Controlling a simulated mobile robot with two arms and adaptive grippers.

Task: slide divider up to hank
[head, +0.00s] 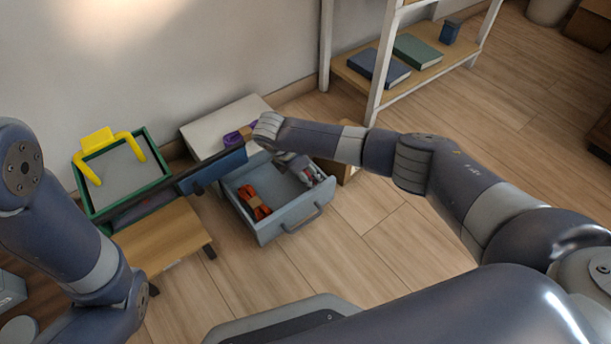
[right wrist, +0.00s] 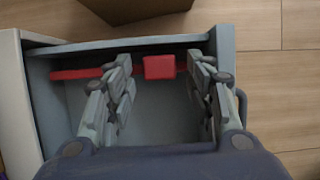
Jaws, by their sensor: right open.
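The drawer (head: 266,231) stands pulled out of a low pale cabinet. An orange-red hank (head: 255,203) with a tan band lies inside on the left. In the right wrist view a thin red divider (right wrist: 82,73) runs along the far side wall of the drawer, with a raised red tab (right wrist: 159,67) in its middle. My right gripper (right wrist: 158,69) reaches down into the drawer with open fingers, one on each side of the tab, apart from it. It also shows in the head view (head: 311,178). The hank does not show in the wrist view. My left gripper is out of view.
A small wooden table (head: 165,238) stands left of the drawer, with a green-framed tray (head: 160,163) and yellow handle behind. A long dark bar (head: 212,172) crosses close to the drawer's left. A shelf with books (head: 418,51) stands behind. Floor is clear in front.

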